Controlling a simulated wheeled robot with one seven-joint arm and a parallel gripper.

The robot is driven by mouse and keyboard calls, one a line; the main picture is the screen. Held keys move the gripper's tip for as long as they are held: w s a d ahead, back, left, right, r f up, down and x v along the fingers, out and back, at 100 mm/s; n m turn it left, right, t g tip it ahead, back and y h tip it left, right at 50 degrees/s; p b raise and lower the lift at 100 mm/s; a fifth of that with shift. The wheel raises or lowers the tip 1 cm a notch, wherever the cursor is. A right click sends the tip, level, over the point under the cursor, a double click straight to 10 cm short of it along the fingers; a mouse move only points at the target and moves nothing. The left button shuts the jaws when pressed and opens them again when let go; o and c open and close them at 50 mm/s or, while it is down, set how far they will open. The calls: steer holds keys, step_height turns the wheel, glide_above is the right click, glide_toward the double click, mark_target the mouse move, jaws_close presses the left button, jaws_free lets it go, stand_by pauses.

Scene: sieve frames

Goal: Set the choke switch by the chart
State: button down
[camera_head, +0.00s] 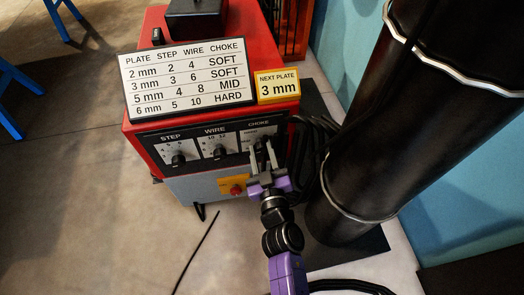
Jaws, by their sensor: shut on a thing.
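The red welding machine (142,131) has a black front panel with STEP (178,159) and WIRE (219,152) knobs and a CHOKE section (258,124) at right. The white chart (187,78) on top reads 3 mm: step 3, wire 6, choke SOFT. The yellow card (278,86) reads NEXT PLATE 3 mm. My gripper (262,148) reaches up from below to the CHOKE section, its fingers shut on the choke switch. The fingers hide the switch and most of its position marks, so I cannot tell its setting.
A yellow plate with a red knob (236,189) sits on the grey lower front, left of my gripper. Black cables (312,150) hang at the machine's right side. A large black cylinder (380,120) stands close at right. Open floor lies to the left.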

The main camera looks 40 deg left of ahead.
steer(key=n, duration=0.4)
steer(key=shift+n+b, duration=0.3)
steer(key=n, duration=0.4)
steer(key=shift+s+b, duration=0.1)
steer(key=shift+b, duration=0.25)
steer(key=shift+a+f+n, duration=0.1)
steer(key=shift+n, duration=0.3)
steer(key=c, duration=1)
jaws_free()
steer(key=p+v, duration=0.2)
steer(key=v, duration=0.6)
steer(key=shift+p, duration=0.4)
